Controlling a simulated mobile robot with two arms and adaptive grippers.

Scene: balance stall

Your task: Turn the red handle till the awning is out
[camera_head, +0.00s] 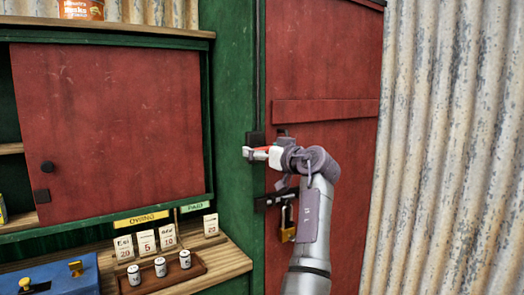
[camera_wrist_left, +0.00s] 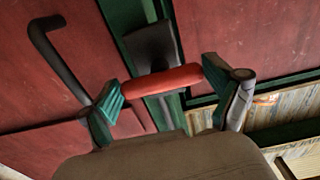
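The red handle (camera_wrist_left: 163,82) is a short red bar in front of a dark mount (camera_wrist_left: 152,45). In the head view, a small red part of it (camera_head: 263,149) shows at the green post. My left gripper (camera_wrist_left: 163,88) is spread wide, with the handle lying lengthwise across the gap between its fingers. The handle's ends come close to the finger pads; I cannot tell whether they touch. In the head view, my left gripper (camera_head: 256,153) is at the post, partly hiding the handle. My right gripper and the awning are not in view.
A padlock (camera_head: 287,222) hangs on a dark hasp below my left gripper, on the red door (camera_head: 330,75). A wooden counter (camera_head: 228,262) at left holds a weight tray (camera_head: 195,272), price cards and a blue box (camera_head: 62,279). Corrugated metal (camera_head: 445,150) stands at right.

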